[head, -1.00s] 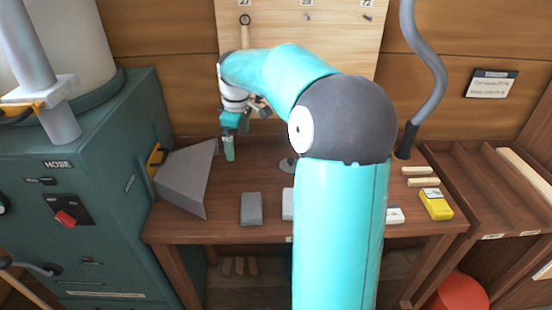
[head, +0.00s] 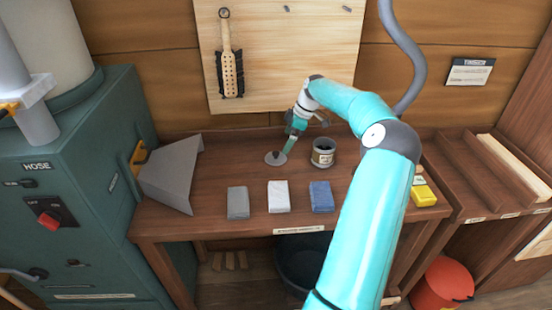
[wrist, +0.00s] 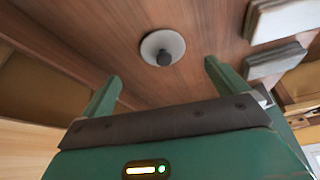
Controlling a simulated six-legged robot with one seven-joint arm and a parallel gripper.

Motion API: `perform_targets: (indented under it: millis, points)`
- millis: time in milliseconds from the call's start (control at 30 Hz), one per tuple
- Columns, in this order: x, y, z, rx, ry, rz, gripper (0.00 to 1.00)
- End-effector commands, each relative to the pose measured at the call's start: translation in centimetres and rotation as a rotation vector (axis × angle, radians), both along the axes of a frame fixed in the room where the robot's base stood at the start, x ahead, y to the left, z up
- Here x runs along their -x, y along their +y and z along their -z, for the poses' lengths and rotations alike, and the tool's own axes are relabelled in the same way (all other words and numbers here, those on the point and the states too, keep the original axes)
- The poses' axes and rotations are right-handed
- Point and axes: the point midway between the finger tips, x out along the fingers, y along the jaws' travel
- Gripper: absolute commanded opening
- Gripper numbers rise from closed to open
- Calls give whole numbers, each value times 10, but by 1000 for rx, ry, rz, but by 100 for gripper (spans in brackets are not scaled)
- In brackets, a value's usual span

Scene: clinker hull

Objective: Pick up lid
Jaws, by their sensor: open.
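The lid (head: 272,160) is a small grey disc with a dark knob, lying flat on the wooden bench beside an open tin (head: 323,152). In the wrist view the lid (wrist: 150,50) shows whole, knob towards me, just beyond the gap between the fingertips. My gripper (head: 288,150) is over the bench at the lid's right side in the head view. In the wrist view my gripper (wrist: 160,75) has its two green fingers wide apart with nothing between them. Whether a finger touches the lid cannot be told.
Grey (head: 238,202), white (head: 278,196) and blue (head: 321,196) blocks lie along the bench front. A grey wedge-shaped hood (head: 172,178) stands to the left. A brush (head: 230,70) hangs on the back board. A yellow block (head: 423,194) lies right.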

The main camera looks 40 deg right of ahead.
Motion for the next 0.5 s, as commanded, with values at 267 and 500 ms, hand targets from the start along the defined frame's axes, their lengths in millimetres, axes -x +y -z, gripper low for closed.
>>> perform_targets:
  millis: [267,500]
  points:
    - [-9,8,26,0,0,-1,99]
    - [-18,21,52,-4,2,-2,99]
